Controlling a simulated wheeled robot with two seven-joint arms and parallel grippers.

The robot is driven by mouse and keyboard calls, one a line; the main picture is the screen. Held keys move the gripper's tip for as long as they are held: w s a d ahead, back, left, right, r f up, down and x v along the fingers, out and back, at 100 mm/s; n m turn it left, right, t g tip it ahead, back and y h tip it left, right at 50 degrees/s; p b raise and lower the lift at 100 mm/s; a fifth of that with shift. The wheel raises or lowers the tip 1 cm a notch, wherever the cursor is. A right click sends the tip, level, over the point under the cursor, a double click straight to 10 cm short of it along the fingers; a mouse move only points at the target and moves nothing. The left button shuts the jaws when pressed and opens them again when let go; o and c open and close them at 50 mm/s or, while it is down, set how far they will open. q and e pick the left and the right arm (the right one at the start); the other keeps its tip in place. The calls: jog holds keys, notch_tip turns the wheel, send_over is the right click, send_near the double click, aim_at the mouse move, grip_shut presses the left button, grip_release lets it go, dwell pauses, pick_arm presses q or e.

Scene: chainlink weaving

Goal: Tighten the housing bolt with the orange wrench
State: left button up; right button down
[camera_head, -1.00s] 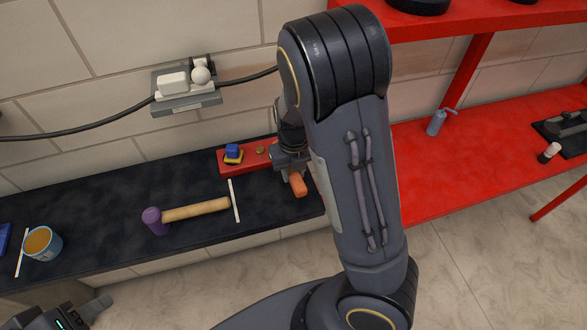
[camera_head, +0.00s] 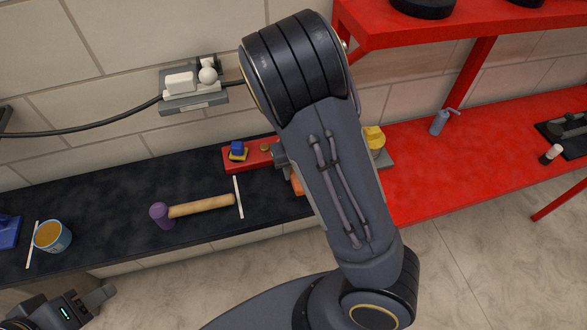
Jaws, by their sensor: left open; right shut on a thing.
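The orange wrench (camera_head: 296,186) shows only as a small orange piece beside my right arm. My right gripper (camera_head: 281,160) is shut on it, mostly hidden behind my own arm, at the right end of a red block (camera_head: 249,155) on the dark bench. A small brass-coloured round part (camera_head: 265,147) sits on that block; I cannot tell whether it is the housing bolt. A yellow part (camera_head: 375,137) on a grey base shows right of my arm, partly hidden. My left gripper (camera_head: 101,294) is open and empty at the lower left, in front of the bench.
A purple-headed mallet (camera_head: 195,209) and a white strip (camera_head: 239,197) lie on the dark bench (camera_head: 120,215). A blue cup (camera_head: 52,237) stands at left. A power socket (camera_head: 193,90) is on the wall. The red bench (camera_head: 440,165) at right holds a grey bottle (camera_head: 440,121).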

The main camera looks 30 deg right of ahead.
jog(key=shift+r, duration=0.1)
jog(key=shift+r, duration=3.35)
jog(key=w+d+n, duration=0.3)
jog(key=d+n, duration=0.7)
jog(key=n, duration=0.2)
jog(key=shift+w+d, duration=0.15)
jog(key=shift+d, duration=0.15)
jog(key=shift+f, duration=0.1)
